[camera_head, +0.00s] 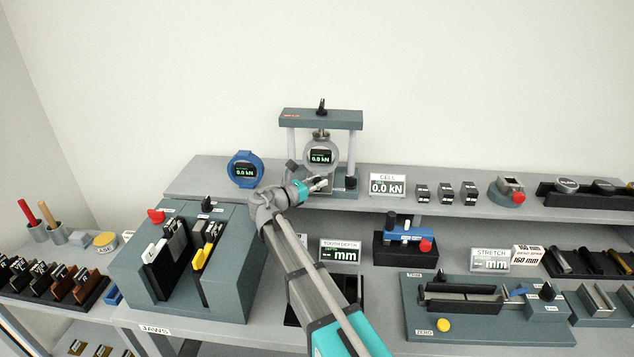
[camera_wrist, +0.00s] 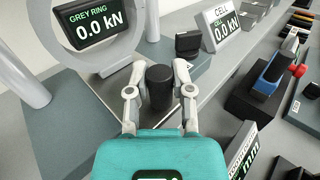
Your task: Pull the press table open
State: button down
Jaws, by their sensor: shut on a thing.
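The press (camera_head: 321,117) stands on the raised shelf, with a dark crossbeam on two pale columns. Its grey ring (camera_head: 320,151) hangs inside and reads 0.0 kN; the ring (camera_wrist: 98,32) also fills the upper left of the wrist view. The grey-green base (camera_head: 347,187) lies under the columns, partly hidden by my arm. My gripper (camera_head: 318,184) is low at the front of the press. In the wrist view my gripper (camera_wrist: 159,95) is shut on a black cylindrical knob (camera_wrist: 159,78), with one finger on each side. How the knob joins the press table is hidden.
A blue ring gauge (camera_head: 245,169) stands left of the press. A CELL display (camera_head: 387,185) and small black-topped blocks (camera_head: 445,192) stand to the right. Below are the jaws block (camera_head: 190,262), a blue-topped depth tool (camera_head: 405,240) and the stretch fixture (camera_head: 480,310).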

jog(key=s, duration=1.2)
jog(key=shift+a, duration=0.2)
jog(key=shift+c, duration=2.4)
grip_release()
jog(key=v, duration=0.7)
jog(key=shift+s+a, duration=0.2)
